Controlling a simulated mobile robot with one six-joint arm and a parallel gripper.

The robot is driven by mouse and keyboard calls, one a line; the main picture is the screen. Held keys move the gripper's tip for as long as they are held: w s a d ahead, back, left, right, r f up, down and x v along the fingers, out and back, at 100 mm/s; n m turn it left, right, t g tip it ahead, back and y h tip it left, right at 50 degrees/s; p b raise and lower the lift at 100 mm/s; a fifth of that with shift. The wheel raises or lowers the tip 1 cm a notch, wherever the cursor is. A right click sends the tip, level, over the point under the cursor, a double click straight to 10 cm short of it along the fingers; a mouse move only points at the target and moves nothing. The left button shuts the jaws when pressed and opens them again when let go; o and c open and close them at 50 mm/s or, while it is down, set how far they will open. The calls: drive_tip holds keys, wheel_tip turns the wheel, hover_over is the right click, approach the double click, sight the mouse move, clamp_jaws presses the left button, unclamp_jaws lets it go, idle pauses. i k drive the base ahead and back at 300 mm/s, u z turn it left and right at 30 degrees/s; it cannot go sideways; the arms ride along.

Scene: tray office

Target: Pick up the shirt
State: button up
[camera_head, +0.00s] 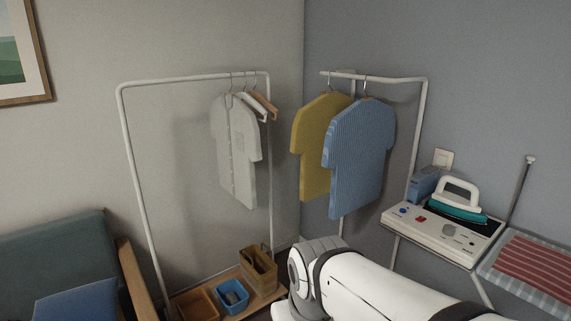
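Three shirts hang on hangers. A pale grey shirt with a button front (236,150) hangs on the left rack. A mustard-yellow shirt (311,150) and a blue striped shirt (358,155) hang on the right rack; the blue one partly covers the yellow one. A red striped cloth (538,265) lies flat on a blue-and-white striped surface at the lower right; I cannot tell whether it is a shirt. My white arm shows at the bottom centre, below the hanging shirts, but my gripper is not in view.
The left rack (124,150) has empty hangers (263,101) and a low shelf with bins (232,295). The right rack (424,110) stands in the corner. An iron (459,199) rests on a control-panel unit (430,228) at right. A dark armchair (65,255) stands lower left.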

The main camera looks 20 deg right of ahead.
sight(358, 140)
drive_tip(key=k, duration=0.6)
drive_tip(key=z, duration=0.45)
drive_tip(key=i, duration=1.5)
drive_tip(key=z, duration=0.2)
